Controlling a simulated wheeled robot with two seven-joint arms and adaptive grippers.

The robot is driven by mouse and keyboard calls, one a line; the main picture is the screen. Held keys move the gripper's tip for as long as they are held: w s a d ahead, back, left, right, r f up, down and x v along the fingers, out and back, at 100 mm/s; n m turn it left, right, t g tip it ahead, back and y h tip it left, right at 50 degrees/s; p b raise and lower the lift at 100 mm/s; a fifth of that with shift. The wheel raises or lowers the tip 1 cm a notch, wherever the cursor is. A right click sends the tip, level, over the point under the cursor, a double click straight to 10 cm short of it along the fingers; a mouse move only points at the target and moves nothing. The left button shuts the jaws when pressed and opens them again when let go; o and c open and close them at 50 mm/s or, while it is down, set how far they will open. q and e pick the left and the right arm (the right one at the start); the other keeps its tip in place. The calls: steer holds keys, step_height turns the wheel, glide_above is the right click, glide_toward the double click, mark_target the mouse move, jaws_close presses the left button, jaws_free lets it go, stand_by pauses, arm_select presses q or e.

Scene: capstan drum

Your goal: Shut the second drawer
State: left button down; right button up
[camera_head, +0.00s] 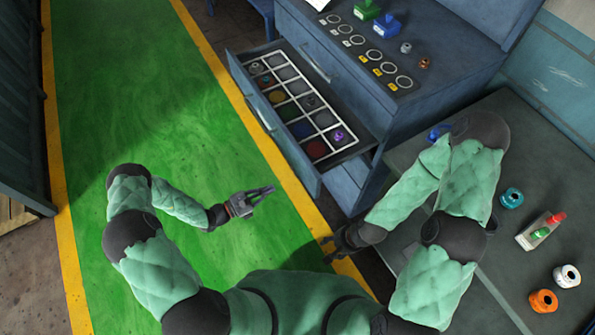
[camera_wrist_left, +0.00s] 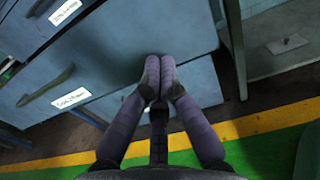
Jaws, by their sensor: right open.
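The blue cabinet (camera_head: 375,75) has one drawer (camera_head: 290,150) pulled well out, below a shut upper drawer with a handle (camera_head: 318,65). The open drawer has a white-edged grid of compartments holding small parts, and a handle (camera_head: 258,113) on its front. My left gripper (camera_head: 268,190) is over the green floor, outside the drawer's front and apart from it. Its fingertips (camera_wrist_left: 159,62) meet in the left wrist view, with blue panels behind; the gap to them is unclear there. My right gripper (camera_head: 328,248) is open and empty, near the drawer's near end, left of the bench.
The dark bench (camera_head: 545,130) at right holds a teal spool (camera_head: 511,197), a tray with red and green items (camera_head: 540,231), and white and orange spools (camera_head: 566,276). Labelled panels with handles (camera_wrist_left: 45,85) show in the wrist view. The green floor (camera_head: 130,90) is clear.

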mark_target(304, 171)
arm_select(q)
steer(key=b+x, duration=0.2)
steer(key=x, duration=1)
arm_select(e)
step_height(304, 171, down, 2)
steer(key=shift+f, duration=0.2)
arm_select(q)
steer(key=shift+w+d, duration=0.1)
steer(key=shift+d, duration=0.05)
arm_select(e)
steer(key=shift+w, duration=0.1)
